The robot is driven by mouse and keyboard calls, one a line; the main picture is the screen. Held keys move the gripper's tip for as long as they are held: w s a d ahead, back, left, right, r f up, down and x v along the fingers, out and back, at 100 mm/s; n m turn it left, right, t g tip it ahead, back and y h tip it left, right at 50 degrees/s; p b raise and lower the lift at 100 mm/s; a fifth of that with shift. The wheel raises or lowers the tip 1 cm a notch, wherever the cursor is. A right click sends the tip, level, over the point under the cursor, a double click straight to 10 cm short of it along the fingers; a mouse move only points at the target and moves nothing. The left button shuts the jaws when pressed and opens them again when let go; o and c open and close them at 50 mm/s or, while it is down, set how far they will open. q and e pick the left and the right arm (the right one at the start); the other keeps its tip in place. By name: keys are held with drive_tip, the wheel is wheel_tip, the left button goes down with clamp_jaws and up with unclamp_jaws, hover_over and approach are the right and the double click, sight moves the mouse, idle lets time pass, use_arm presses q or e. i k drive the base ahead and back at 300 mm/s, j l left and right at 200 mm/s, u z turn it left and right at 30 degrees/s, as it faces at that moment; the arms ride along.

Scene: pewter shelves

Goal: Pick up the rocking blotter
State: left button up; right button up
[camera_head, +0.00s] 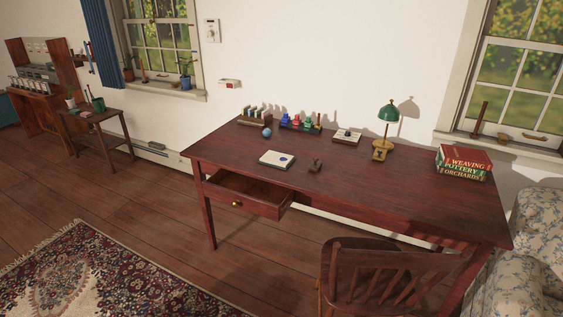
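A small dark brown object with an upright knob, which looks like the rocking blotter (315,166), stands on the reddish-brown desk (400,192). It is near the desk's front edge, just right of a pale flat pad or book (276,159). Nothing touches it from what I can see. Neither of my grippers shows in the head view.
The desk drawer (245,194) is pulled open at the front left. A wooden chair (375,275) stands at the desk's front right. A green lamp (388,112), ink bottles (298,122) and stacked books (464,162) stand on the desk. A patterned rug (95,275) lies at left.

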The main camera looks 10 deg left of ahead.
sight(316, 164)
drive_tip(key=i+j+z, duration=0.15)
drive_tip(key=z, duration=0.3)
drive_tip(key=i+j+z, duration=0.1)
drive_tip(key=j+z, duration=0.25)
drive_tip(key=z, duration=0.15)
drive_tip(key=i+j+z, duration=0.15)
drive_tip(key=j, duration=0.3)
drive_tip(key=j+z, duration=0.15)
drive_tip(key=j, duration=0.75)
drive_tip(key=i+j+z, duration=0.1)
drive_tip(key=j, duration=0.35)
